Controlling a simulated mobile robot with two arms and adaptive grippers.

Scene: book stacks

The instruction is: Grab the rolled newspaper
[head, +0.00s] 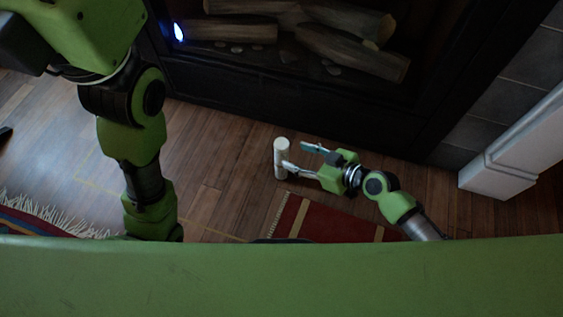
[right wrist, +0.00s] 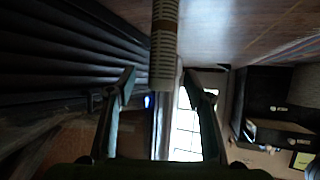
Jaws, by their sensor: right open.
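The rolled newspaper (head: 281,158) is a pale, whitish cylinder that appears to stand upright on the wooden floor in front of the fireplace. My right gripper (head: 294,157) is open beside it on its right, with its fingers pointing left toward it. In the right wrist view, the rolled newspaper (right wrist: 164,45) comes down from the top edge, its end near the gap between the open fingertips (right wrist: 159,80). I cannot tell whether either finger touches it. My left arm hangs down at the left of the head view; its gripper is out of sight.
The dark fireplace (head: 300,105) with logs (head: 350,52) is behind the newspaper. A red rug (head: 325,220) lies below my right gripper, and a fringed rug (head: 35,215) at the left. White trim (head: 515,150) stands at the right. The floor left of the newspaper is clear.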

